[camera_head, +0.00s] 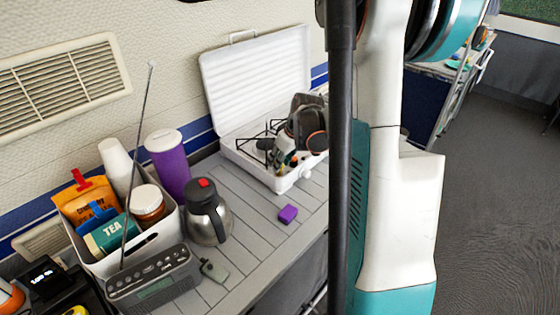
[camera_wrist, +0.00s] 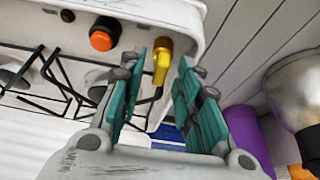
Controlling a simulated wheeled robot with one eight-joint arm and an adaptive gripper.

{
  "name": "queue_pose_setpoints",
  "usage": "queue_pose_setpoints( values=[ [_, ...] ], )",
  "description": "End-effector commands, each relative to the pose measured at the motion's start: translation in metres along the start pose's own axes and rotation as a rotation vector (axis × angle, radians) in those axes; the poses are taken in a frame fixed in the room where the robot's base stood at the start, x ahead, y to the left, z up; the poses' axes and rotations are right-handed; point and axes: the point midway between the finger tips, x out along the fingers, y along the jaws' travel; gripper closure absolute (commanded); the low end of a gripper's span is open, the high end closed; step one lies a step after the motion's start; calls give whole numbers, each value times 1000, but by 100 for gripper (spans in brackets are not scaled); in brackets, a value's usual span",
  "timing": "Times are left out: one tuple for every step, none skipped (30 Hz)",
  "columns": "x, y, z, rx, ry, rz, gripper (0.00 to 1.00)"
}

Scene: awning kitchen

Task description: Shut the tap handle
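The yellow tap handle (camera_wrist: 161,60) shows in the wrist view near the edge of a white case, beside an orange-capped knob (camera_wrist: 102,36). My gripper (camera_wrist: 162,58) has its two teal fingers apart, with the yellow handle showing in the gap between them. I see no finger clearly touching it. In the head view my gripper (camera_head: 284,155) hangs over the front of the open white camping stove (camera_head: 240,158). The tap handle is mostly hidden there by the gripper.
The stove's white lid (camera_head: 255,80) stands open against the wall. A purple block (camera_head: 288,214), a steel jug (camera_head: 208,215), a radio (camera_head: 155,280) and a purple tumbler (camera_head: 168,165) share the counter. A black pole and my arm block part of the head view.

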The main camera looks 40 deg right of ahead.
Motion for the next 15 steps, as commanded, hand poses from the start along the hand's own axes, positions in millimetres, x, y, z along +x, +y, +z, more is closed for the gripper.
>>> queue_pose_setpoints(
  values=[
    [0, 0, 0, 0, 0, 0, 69],
    [0, 0, 0, 0, 0, 0, 69],
    [0, 0, 0, 0, 0, 0, 69],
    [0, 0, 0, 0, 0, 0, 74],
    [0, 0, 0, 0, 0, 0, 80],
    [0, 0, 0, 0, 0, 0, 90],
    [0, 0, 0, 0, 0, 0, 96],
    [0, 0, 0, 0, 0, 0, 100],
    [0, 0, 0, 0, 0, 0, 100],
    [0, 0, 0, 0, 0, 0, 100],
    [0, 0, 0, 0, 0, 0, 100],
    [0, 0, 0, 0, 0, 0, 100],
    [0, 0, 0, 0, 0, 0, 100],
    [0, 0, 0, 0, 0, 0, 100],
    [0, 0, 0, 2, 0, 1, 100]
  ],
)
